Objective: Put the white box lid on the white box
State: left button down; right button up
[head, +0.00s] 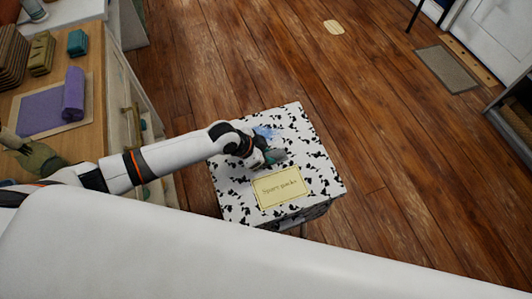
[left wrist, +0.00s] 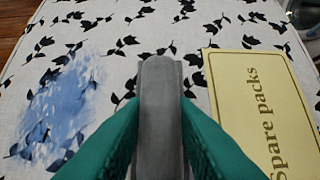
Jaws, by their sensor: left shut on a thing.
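A white box lid (head: 230,190) with a black leaf pattern lies in the middle of the head view, with a yellow "Spare packs" label (head: 278,187) on it. It fills most of the left wrist view (left wrist: 215,20). My left gripper (head: 268,157) is over the lid, its green fingers shut on a grey upright handle (left wrist: 160,100). A patterned side of the white box (head: 300,215) shows under the lid's near edge. I cannot tell whether the lid is seated on the box or slightly above it. My right gripper is not in view.
A wooden counter at the left holds a purple rolled mat (head: 73,95), a green glove (head: 40,158) and folded cloths (head: 41,56). A grey doormat (head: 446,69) lies at the upper right. The wooden floor (head: 400,180) right of the box is clear.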

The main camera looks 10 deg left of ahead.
pick_arm(q)
jog(key=c, duration=1.1)
grip_release()
jog(key=shift+f, duration=0.1)
jog(key=shift+p+v, duration=3.75)
jog(key=shift+v, duration=0.3)
jog(key=shift+a, duration=0.1)
jog(key=b+v, duration=0.1)
jog(key=v, duration=1.1)
jog(key=shift+s+f, duration=0.1)
